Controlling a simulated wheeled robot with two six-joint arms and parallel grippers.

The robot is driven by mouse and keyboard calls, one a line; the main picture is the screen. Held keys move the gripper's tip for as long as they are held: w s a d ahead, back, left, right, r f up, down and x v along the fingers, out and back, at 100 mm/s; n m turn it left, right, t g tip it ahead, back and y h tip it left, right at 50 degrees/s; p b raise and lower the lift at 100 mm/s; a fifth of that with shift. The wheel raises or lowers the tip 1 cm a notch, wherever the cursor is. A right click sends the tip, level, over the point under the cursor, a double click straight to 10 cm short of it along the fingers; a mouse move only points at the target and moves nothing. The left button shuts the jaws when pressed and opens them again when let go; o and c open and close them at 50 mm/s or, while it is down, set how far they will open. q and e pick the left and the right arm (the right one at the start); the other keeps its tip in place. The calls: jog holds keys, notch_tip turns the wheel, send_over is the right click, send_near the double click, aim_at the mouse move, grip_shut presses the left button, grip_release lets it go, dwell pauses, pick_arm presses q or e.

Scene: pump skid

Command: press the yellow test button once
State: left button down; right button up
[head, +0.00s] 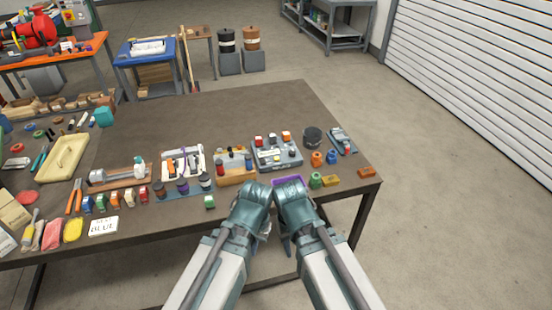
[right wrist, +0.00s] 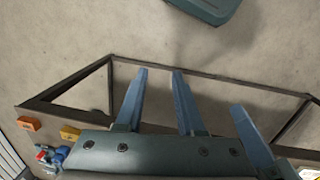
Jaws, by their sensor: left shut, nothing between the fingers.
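A grey control box (head: 277,152) stands near the right end of the long dark table, with red, white and orange parts on top. A small pale yellowish part (head: 276,157) shows on its front, too small to tell if it is the test button. My left gripper (head: 258,196) is shut and empty at the table's front edge, below the box in the picture and apart from it. My right gripper (right wrist: 160,72) has its fingers apart with nothing between them. In the head view it is beside the left one, its fingertips hidden by my arm.
A purple tray (head: 288,181) lies just beyond my grippers. A wooden block with bottles (head: 236,177) is left of the box. The table's back middle is clear.

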grip_shut()
dwell(1.4)
